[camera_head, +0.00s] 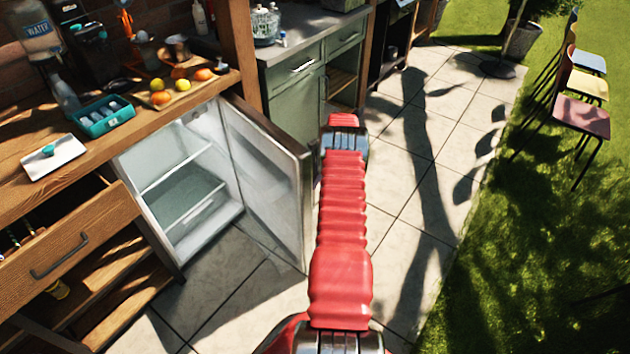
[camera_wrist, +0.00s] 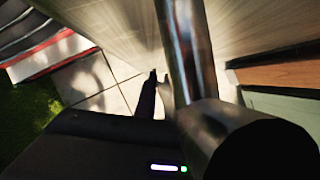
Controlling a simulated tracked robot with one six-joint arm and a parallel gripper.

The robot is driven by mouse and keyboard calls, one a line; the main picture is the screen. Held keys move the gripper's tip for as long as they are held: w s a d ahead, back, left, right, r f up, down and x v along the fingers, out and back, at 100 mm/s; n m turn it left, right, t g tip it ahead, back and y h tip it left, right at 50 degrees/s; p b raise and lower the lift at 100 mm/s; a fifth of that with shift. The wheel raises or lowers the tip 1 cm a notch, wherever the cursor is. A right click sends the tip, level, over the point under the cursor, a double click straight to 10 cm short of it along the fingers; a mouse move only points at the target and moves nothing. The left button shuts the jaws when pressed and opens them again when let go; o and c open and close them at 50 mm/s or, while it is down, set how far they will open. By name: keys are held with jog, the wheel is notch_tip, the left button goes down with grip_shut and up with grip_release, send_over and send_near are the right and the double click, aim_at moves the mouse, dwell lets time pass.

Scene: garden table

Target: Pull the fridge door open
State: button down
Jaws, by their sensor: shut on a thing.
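The small fridge (camera_head: 185,190) under the wooden counter stands open in the head view, its white, shelved inside showing. Its door (camera_head: 262,175) is swung far out to the right, towards my red arm. In the wrist view the metal door handle (camera_wrist: 188,50) runs down close to the camera, with the door's brushed face (camera_wrist: 110,40) behind it. My gripper (camera_wrist: 158,84) is at this handle and shut on it, though the handle partly hides the fingers. My arm and the door hide the gripper in the head view.
An open wooden drawer (camera_head: 75,240) juts out left of the fridge. A green cabinet (camera_head: 300,105) stands beyond the door. The counter holds a teal box (camera_head: 103,118) and fruit on a board (camera_head: 172,97). Paving (camera_head: 415,190) is clear to the right, with chairs on the grass.

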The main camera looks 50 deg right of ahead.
jog(key=c, duration=1.8)
grip_release()
jog(key=shift+w+r, duration=0.1)
jog(key=shift+w, duration=0.05)
jog(key=shift+c, duration=0.2)
jog(key=v, duration=1.3)
jog(key=shift+r, duration=0.25)
jog(key=shift+s+d, duration=0.15)
jog(key=shift+s, duration=0.15)
